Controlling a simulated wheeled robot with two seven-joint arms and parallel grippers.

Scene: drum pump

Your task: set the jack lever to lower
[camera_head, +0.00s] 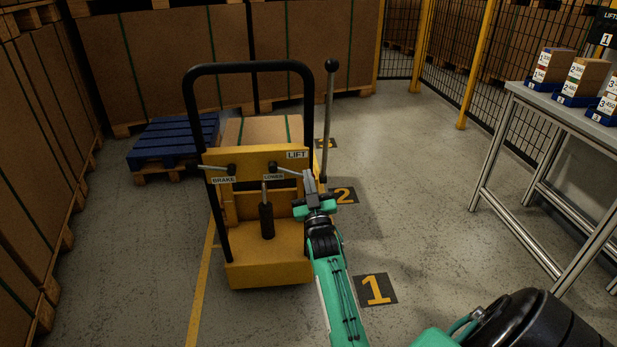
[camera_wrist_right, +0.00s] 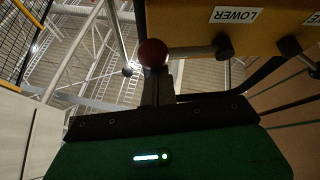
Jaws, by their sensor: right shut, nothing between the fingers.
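The yellow lift cart (camera_head: 265,262) stands with its panel facing me. The jack lever (camera_head: 287,169) comes from a black pivot just above the LOWER label (camera_head: 273,177) and points right, slightly down. In the right wrist view its red ball knob (camera_wrist_right: 152,53) shows at my fingertips, with the pivot (camera_wrist_right: 224,47) beside the upside-down LOWER label (camera_wrist_right: 236,15). My right gripper (camera_head: 309,178) is shut and empty, its fingers (camera_wrist_right: 158,88) right at the knob. I cannot tell whether they touch it. My left gripper is out of view.
A brake lever (camera_head: 215,168) sits left on the panel. A tall pump handle (camera_head: 329,110) rises close to my right gripper. The black push frame (camera_head: 250,67) arches above. A blue pallet (camera_head: 170,140) lies behind left; a workbench (camera_head: 560,115) stands right. Floor between is clear.

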